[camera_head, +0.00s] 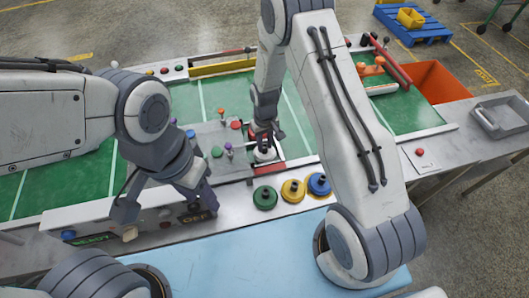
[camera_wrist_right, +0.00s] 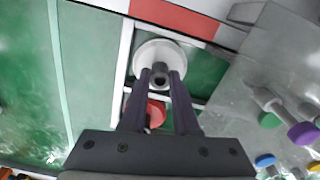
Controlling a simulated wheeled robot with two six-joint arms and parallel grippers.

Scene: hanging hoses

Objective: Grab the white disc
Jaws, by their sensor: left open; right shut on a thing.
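The white disc (camera_head: 264,155) has a dark knob and sits at the near edge of the green board, by a red strip. In the right wrist view the white disc (camera_wrist_right: 150,52) shows beyond my fingers, inside a white-edged lane. My right gripper (camera_head: 263,140) is over the disc; in the wrist view its fingertips (camera_wrist_right: 161,76) are shut on the disc's knob. The disc looks flat and level; I cannot tell whether it is lifted. My left gripper (camera_head: 165,207) is open and empty at the near left edge of the board.
Green (camera_head: 265,198), yellow (camera_head: 293,191) and blue (camera_head: 319,184) knobbed discs stand on the near ledge. A red disc (camera_wrist_right: 156,113) lies close to the white one. A grey panel (camera_head: 212,140) with several coloured knobs is to the left. An orange bin (camera_head: 440,82) is at right.

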